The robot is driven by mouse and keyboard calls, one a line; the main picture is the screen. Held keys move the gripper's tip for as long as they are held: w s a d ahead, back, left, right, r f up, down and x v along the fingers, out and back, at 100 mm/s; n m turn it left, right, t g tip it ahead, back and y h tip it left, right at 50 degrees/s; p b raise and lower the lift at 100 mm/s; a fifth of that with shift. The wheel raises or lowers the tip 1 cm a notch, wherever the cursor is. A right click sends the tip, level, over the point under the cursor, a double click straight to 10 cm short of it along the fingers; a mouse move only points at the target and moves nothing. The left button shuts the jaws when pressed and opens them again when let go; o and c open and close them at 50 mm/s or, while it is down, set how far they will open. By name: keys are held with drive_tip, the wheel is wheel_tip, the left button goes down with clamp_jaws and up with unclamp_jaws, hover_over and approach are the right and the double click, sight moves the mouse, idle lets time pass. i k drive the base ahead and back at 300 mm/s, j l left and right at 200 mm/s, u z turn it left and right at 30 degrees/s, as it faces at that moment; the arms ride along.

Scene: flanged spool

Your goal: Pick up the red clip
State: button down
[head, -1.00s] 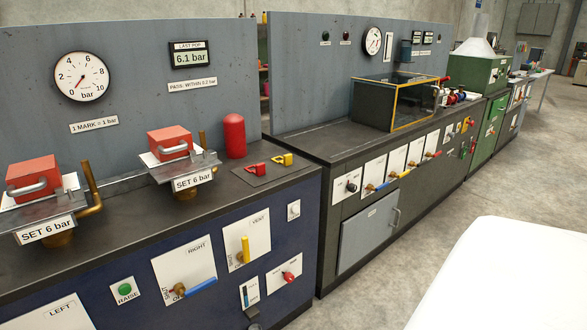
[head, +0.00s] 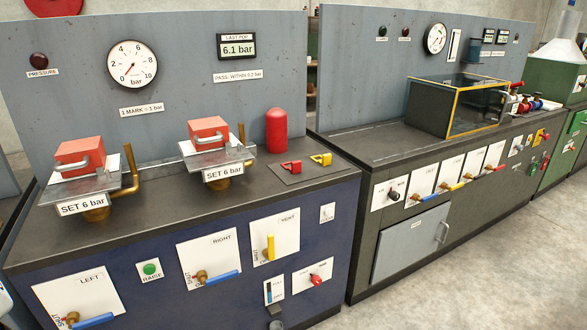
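The red clip (head: 291,167) lies on a dark mat (head: 313,171) on top of the blue bench, toward its right end. A yellow clip (head: 320,159) lies on the same mat, just right of the red clip and apart from it. My gripper is not in view.
A red cylinder (head: 277,131) stands behind the mat. Two valve stands with red blocks, left (head: 80,153) and right (head: 209,130), stand left of the clips. A grey back panel (head: 190,75) rises behind. A second bench (head: 400,150) with a glass box (head: 470,104) stands to the right.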

sight(295, 168)
drive_tip(key=i+j+z, duration=0.3)
drive_tip(key=i+j, duration=0.15)
drive_tip(key=i, duration=0.35)
drive_tip(key=i+j+z, duration=0.3)
drive_tip(key=i+j, duration=0.65)
